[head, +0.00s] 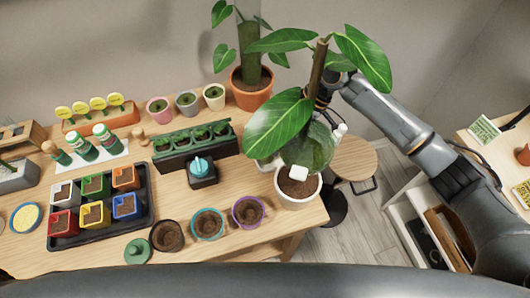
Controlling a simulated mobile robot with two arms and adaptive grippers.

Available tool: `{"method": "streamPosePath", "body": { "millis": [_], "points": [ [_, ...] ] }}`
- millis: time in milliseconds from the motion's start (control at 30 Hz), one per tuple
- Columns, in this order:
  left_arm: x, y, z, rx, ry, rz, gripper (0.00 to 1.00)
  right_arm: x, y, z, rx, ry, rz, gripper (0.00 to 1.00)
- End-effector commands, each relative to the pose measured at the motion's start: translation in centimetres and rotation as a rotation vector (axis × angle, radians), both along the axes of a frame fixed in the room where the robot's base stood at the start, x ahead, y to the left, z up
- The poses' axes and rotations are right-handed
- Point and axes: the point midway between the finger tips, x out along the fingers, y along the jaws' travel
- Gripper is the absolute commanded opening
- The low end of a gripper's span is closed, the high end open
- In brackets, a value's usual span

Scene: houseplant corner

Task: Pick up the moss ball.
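A rounded, mottled green shape (316,150), which looks like the moss ball, shows behind the white-potted plant at the right end of the table. A broad leaf and the plant's stem hide part of it, and I cannot tell what it rests on. My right arm reaches in from the right, and its gripper (324,92) is above the green shape, close to the brown stem. Leaves and stem cover the fingers, so I cannot see whether they are open or hold anything. My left gripper is out of view.
The white pot (297,199) stands at the table's right edge, its large leaves (277,125) in front of my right gripper. A round stool (357,157) is to the right. Small pots, a seed tray (103,229) and a blue-topped dark block (202,180) fill the table.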

Motion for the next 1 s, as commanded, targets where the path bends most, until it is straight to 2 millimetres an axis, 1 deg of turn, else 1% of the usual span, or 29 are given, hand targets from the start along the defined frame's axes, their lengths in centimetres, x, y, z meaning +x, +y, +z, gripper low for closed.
{"method": "streamPosePath", "body": {
  "millis": [33, 100, 200, 267, 333, 433, 533, 700, 767, 800, 867, 900, 1000],
  "points": [
    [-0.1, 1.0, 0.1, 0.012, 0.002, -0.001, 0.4, 0.0, 0.1, -0.2, 0.0, 0.0, -0.001, 0.66],
    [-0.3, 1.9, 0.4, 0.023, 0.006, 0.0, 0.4, -0.1, 0.4, -0.5, -0.001, 0.001, -0.001, 0.66],
    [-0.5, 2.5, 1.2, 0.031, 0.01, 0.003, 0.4, -0.4, 1.2, -1.5, -0.001, 0.004, 0.0, 0.66],
    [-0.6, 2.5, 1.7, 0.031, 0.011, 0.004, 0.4, -0.4, 1.8, -2.3, -0.001, 0.003, 0.0, 0.66],
    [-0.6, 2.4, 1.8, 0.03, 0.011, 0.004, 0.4, -0.5, 2.3, -3.3, -0.001, 0.003, -0.001, 0.66],
    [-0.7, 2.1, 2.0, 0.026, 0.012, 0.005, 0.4, -0.7, 2.7, -4.2, 0.0, 0.002, -0.001, 0.66],
    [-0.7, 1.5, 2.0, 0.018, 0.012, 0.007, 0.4, -0.7, 2.8, -4.6, 0.0, 0.0, -0.001, 0.66],
    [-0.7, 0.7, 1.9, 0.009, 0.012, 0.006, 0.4, -0.7, 2.8, -4.6, 0.0, 0.0, -0.001, 0.66],
    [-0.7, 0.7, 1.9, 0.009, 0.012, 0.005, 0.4, -0.7, 2.8, -4.6, 0.0, 0.0, -0.001, 0.54],
    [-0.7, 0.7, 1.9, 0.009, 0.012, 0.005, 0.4, -0.7, 2.8, -4.6, 0.0, 0.0, -0.001, 0.46],
    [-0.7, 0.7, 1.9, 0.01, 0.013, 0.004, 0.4, -0.7, 2.8, -4.6, 0.0, 0.0, -0.001, 0.34],
    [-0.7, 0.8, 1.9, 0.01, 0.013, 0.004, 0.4, -0.7, 2.8, -4.6, 0.0, 0.0, -0.001, 0.26],
    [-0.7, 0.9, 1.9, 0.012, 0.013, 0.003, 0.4, -0.7, 2.8, -4.6, 0.0, 0.0, -0.001, 0.24]
  ]
}}
